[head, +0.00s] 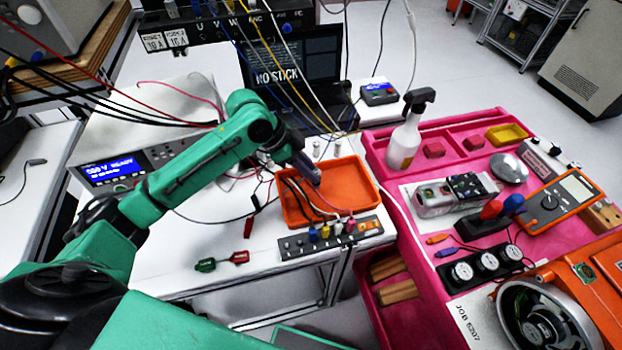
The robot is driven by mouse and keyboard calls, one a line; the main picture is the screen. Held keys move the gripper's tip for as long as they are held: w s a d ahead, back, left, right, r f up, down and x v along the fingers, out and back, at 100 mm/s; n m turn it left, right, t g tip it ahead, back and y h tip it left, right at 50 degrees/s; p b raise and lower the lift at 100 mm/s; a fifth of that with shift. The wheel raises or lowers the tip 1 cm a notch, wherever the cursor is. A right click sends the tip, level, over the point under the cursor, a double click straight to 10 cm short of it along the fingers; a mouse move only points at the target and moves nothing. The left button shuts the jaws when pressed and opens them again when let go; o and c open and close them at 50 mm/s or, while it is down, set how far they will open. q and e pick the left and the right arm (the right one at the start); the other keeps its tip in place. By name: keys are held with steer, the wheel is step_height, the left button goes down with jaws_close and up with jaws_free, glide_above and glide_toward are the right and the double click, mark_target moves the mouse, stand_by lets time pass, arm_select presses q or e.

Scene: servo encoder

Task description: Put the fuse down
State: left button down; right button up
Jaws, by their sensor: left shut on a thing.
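My left gripper (313,179) reaches in from the left on a green arm and points down over the orange tray (366,185) on the white bench. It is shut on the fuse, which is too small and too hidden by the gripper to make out. Two small pale cylinders, one on the left (316,149) and one on the right (338,147), stand on the bench just behind the tray; I cannot tell whether they are fuses. My right gripper is not in view.
A grey terminal strip (293,245) with coloured plugs lies in front of the tray. Cables hang around the arm from above. A pink cart (408,237) with a spray bottle (404,145) and a multimeter (563,202) stands right.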

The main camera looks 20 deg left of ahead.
arm_select(q)
step_height(320, 180, down, 5)
steer(key=shift+s+r, duration=0.1)
steer(key=shift+r, duration=0.1)
steer(key=c, duration=0.7)
jaws_free()
steer(key=shift+f, duration=0.1)
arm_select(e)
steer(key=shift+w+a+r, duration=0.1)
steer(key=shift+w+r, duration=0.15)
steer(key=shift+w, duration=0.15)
arm_select(q)
steer(key=shift+a+r, duration=0.15)
steer(key=shift+r, duration=0.1)
steer(key=v, duration=1.1)
steer(key=shift+s+a+r+b, duration=0.1)
steer(key=shift+r+b, duration=0.25)
steer(key=shift+b, duration=0.05)
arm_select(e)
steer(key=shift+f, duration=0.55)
